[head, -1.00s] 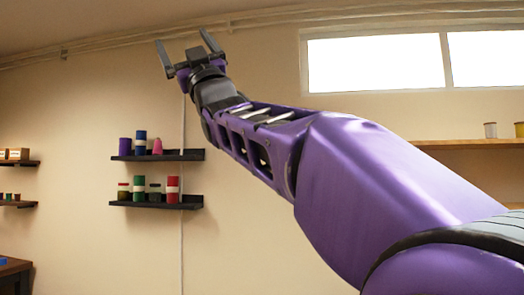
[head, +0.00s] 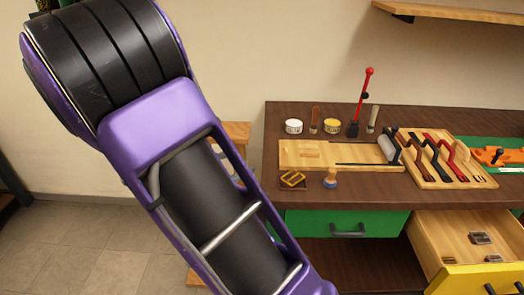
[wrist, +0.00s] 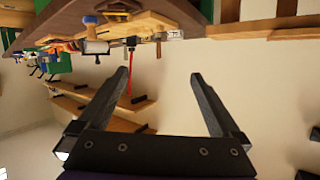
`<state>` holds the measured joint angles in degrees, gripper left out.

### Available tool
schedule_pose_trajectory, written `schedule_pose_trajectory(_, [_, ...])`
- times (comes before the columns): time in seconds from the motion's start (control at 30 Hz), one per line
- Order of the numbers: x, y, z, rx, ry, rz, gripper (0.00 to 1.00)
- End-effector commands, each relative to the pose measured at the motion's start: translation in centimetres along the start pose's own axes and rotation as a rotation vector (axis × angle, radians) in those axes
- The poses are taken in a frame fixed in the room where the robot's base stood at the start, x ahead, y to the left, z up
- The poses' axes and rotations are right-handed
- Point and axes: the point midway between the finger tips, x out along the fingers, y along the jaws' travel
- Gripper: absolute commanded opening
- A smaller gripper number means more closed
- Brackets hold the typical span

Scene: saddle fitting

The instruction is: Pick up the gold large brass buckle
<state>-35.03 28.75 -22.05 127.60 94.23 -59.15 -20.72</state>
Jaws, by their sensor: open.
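A gold buckle (head: 292,179) lies flat on a small dark square at the front left of the brown workbench (head: 388,117) in the head view. I cannot pick the buckle out in the wrist view. My gripper (wrist: 160,78) shows in the wrist view with its two dark fingers spread and nothing between them. It is away from the buckle, with a pale wall behind the fingers and the bench appearing upside down at the top. In the head view my purple arm fills the left side and the gripper is out of sight.
A wooden board (head: 310,153) lies behind the buckle and a small knobbed tool (head: 330,178) stands to its right. An open yellow drawer (head: 468,250) juts out, holding metal buckles.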

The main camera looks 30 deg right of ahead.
Motion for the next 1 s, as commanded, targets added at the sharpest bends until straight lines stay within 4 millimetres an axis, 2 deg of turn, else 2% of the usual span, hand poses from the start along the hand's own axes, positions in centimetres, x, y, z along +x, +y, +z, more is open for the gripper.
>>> schedule_pose_trajectory(0.03, [0.4,2.6,1.2,-0.018,-0.016,0.072,1.00])
schedule_pose_trajectory(0.1, [0.5,5.1,2.4,-0.032,-0.033,0.141,1.00])
schedule_pose_trajectory(0.2, [0.8,7.0,3.2,-0.043,-0.045,0.193,1.00])
schedule_pose_trajectory(0.37, [3.2,8.0,3.6,-0.044,-0.046,0.208,1.00])
schedule_pose_trajectory(0.7, [10.3,9.3,3.9,-0.041,-0.046,0.205,1.00])
schedule_pose_trajectory(0.8, [11.6,9.5,4.0,-0.042,-0.047,0.203,1.00])
schedule_pose_trajectory(1.0, [12.8,9.7,4.1,-0.041,-0.047,0.201,1.00])
